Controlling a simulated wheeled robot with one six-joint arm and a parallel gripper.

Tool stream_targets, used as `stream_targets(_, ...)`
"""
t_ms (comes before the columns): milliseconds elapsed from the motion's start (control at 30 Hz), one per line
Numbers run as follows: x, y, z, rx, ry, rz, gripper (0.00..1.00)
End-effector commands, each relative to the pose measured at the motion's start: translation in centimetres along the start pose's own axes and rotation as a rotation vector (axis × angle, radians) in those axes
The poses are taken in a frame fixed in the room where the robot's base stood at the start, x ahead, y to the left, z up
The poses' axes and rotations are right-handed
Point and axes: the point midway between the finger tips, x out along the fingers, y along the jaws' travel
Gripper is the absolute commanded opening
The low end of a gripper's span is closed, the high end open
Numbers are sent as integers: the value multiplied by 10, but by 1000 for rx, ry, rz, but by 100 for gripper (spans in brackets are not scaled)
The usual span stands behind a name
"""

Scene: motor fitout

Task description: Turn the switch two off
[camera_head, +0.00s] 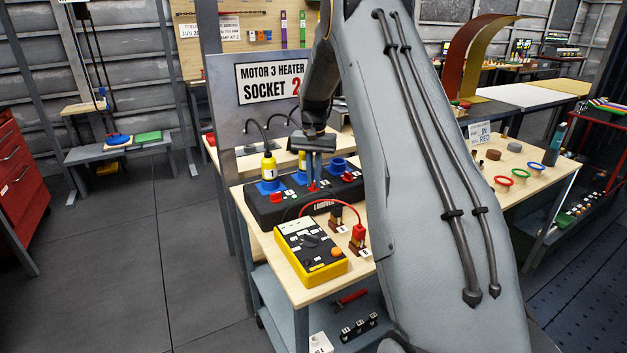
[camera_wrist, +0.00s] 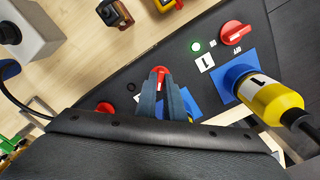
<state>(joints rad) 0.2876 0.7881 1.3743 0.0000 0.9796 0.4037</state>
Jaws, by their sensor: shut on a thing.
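A black socket box (camera_head: 254,209) with blue sockets and red rotary switches stands on the wooden bench. My gripper (camera_head: 313,184) points down at the middle red switch, and its fingers are closed on that knob. In the wrist view the middle red switch (camera_wrist: 160,70) shows between the fingertips; the fingers partly hide the blue socket behind it. A small lamp (camera_wrist: 130,87) beside it looks dark. The switch of socket one (camera_wrist: 235,32) is to the right, with a lit green lamp (camera_wrist: 196,46). Another red switch (camera_wrist: 105,107) is to the left, partly hidden.
A yellow plug (camera_head: 269,168) marked 1 stands in the first socket, close to my gripper. A yellow multimeter (camera_head: 311,252) and a red plug (camera_head: 358,233) lie in front of the box. A "Motor 3 heater socket 2" sign (camera_head: 271,82) hangs behind.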

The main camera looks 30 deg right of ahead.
Motion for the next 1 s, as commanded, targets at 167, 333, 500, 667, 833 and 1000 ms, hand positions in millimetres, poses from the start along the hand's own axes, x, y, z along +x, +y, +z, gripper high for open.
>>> stream_targets(167, 0, 0, 0, -165, 1, 0, 0)
stream_targets(333, -1, 0, 0, -324, 1, 0, 0)
stream_targets(500, -1, 0, 0, -469, 1, 0, 0)
stream_targets(667, -1, 0, 0, -581, 2, 0, 0)
stream_targets(833, -1, 0, -1, -666, 2, 0, 0)
stream_targets(1000, -1, 0, -1, -716, 3, 0, 0)
